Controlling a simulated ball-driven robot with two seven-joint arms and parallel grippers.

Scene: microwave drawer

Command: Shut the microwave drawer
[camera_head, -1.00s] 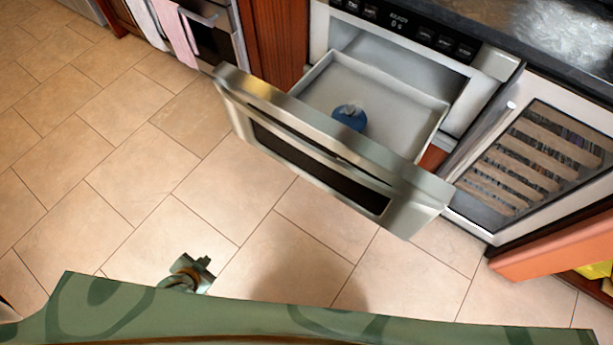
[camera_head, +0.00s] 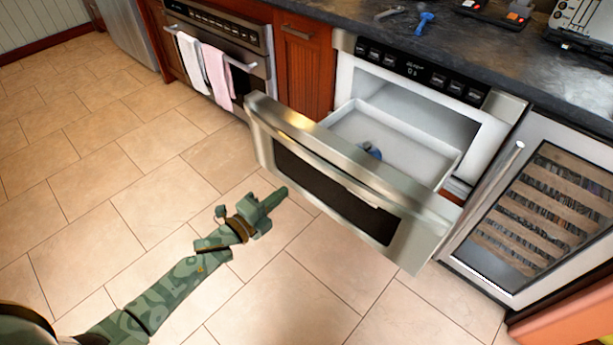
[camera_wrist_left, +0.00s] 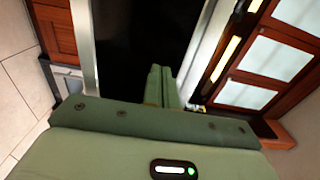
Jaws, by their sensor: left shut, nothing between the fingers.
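The microwave drawer (camera_head: 350,180) stands pulled out from the microwave (camera_head: 420,92) under the counter. Its steel front with a dark window and a long handle faces me. A blue object (camera_head: 370,149) lies inside the drawer's pale tray, partly hidden by the front. My left gripper (camera_head: 279,195) is shut and empty, in front of the lower left part of the drawer front, seemingly apart from it. In the left wrist view the shut fingers (camera_wrist_left: 159,84) show before a dark panel with a steel frame. My right gripper is not in view.
A wine cooler (camera_head: 540,210) stands right of the drawer. An oven (camera_head: 215,50) with hanging towels is at the back left. Several items lie on the dark counter (camera_head: 480,45). The tiled floor (camera_head: 90,190) to the left is clear.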

